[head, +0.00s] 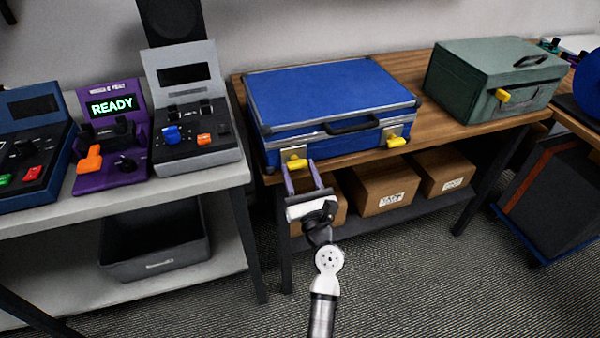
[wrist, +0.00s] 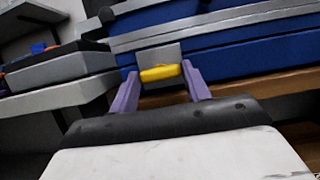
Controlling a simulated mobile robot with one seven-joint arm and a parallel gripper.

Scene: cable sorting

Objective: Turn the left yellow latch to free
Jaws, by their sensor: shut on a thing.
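The blue case (head: 330,95) stands closed on the wooden table, with a black handle (head: 352,126) on its front. Its left yellow latch (head: 297,164) sits on a metal plate at the front left. Its right yellow latch (head: 396,141) is on a similar plate to the right. My gripper (head: 300,171) is at the left latch, its purple fingers on either side of it. In the wrist view the left yellow latch (wrist: 160,73) lies roughly level between the fingertips of my gripper (wrist: 161,78), which is shut on it. Contact at the fingertips is hard to make out.
A green case (head: 490,80) with a yellow latch stands at the right of the wooden table (head: 405,68). Cardboard boxes (head: 384,188) are on the shelf below. Several control panels (head: 190,110) stand on the grey table at left. The floor in front is clear.

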